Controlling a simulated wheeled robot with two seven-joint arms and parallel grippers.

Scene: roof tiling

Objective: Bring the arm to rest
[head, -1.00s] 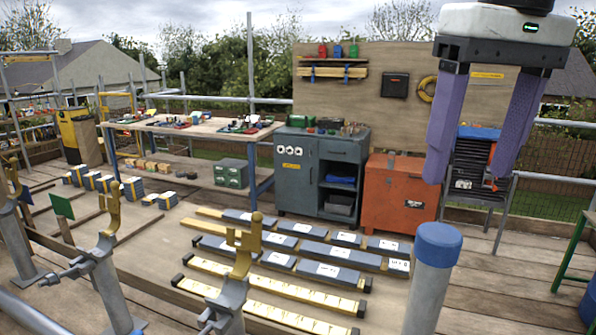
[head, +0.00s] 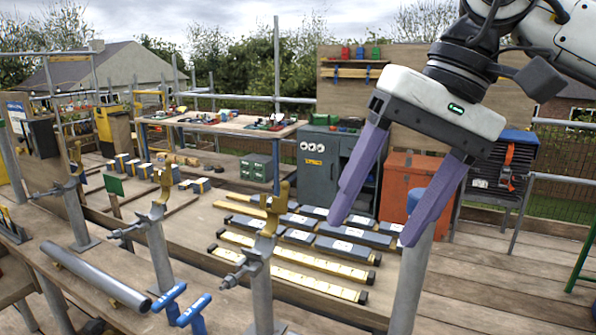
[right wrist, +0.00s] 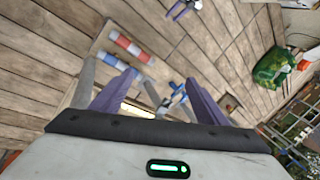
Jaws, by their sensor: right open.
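My right gripper (head: 372,228) comes in from the upper right in the head view, with its two purple fingers spread apart and nothing between them. It hangs tilted in front of the orange cabinet and the grey post. In the right wrist view its fingers (right wrist: 158,100) are also apart, above a plank floor. My left gripper is not in the head view.
A blue-capped grey post (head: 410,285) stands just below and behind the right gripper. Metal stands with yellow hooks (head: 268,222) are at the front left. Grey slabs (head: 350,247) and yellow battens (head: 300,282) lie on the deck. A workbench (head: 215,125) and orange cabinet (head: 395,188) stand behind.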

